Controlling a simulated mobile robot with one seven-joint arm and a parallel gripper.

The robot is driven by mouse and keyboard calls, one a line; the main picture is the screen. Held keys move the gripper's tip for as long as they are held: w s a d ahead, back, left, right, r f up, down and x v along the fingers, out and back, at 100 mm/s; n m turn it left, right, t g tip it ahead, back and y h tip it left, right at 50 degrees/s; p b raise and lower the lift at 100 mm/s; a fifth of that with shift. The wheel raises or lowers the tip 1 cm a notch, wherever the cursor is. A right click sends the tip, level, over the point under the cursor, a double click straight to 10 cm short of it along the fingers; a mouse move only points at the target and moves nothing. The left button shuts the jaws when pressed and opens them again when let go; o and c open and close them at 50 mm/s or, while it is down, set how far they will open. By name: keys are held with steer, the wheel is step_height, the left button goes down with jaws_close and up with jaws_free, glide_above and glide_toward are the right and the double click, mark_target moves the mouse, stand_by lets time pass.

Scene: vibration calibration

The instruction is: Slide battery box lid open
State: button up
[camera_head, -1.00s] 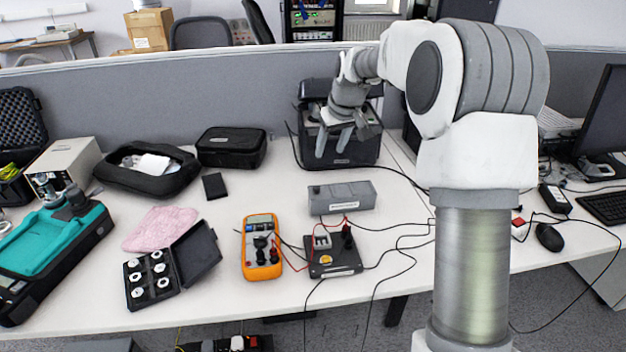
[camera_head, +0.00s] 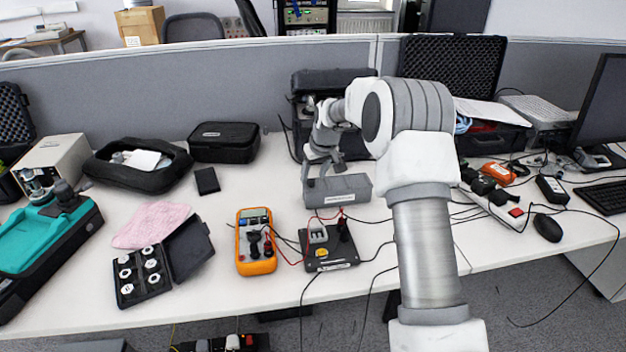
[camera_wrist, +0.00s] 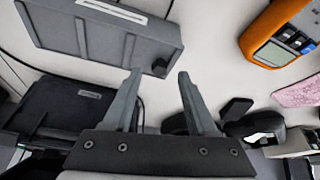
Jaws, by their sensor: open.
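The battery box (camera_head: 352,191), a long grey box with a white label on its front, sits on the table. In the wrist view the battery box (camera_wrist: 95,38) fills the upper left, with a ridged grey face and a small dark knob (camera_wrist: 160,67) near one end. My gripper (camera_head: 325,172) is at the box's back edge in the head view. In the wrist view my gripper (camera_wrist: 157,75) is open and empty, its left fingertip close to the knob end of the box. I cannot tell whether it touches. The arm hides nearby table.
A black device with red wires (camera_head: 330,262) stands in front of the box, and an orange multimeter (camera_head: 256,256) is to its left. A large black case (camera_head: 300,120) is behind my gripper. Cables run across the table on the right. Bare table lies left of the box.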

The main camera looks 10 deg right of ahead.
steer(key=shift+x, duration=0.85)
steer(key=shift+c, duration=0.3)
jaws_close()
stand_by(0.6)
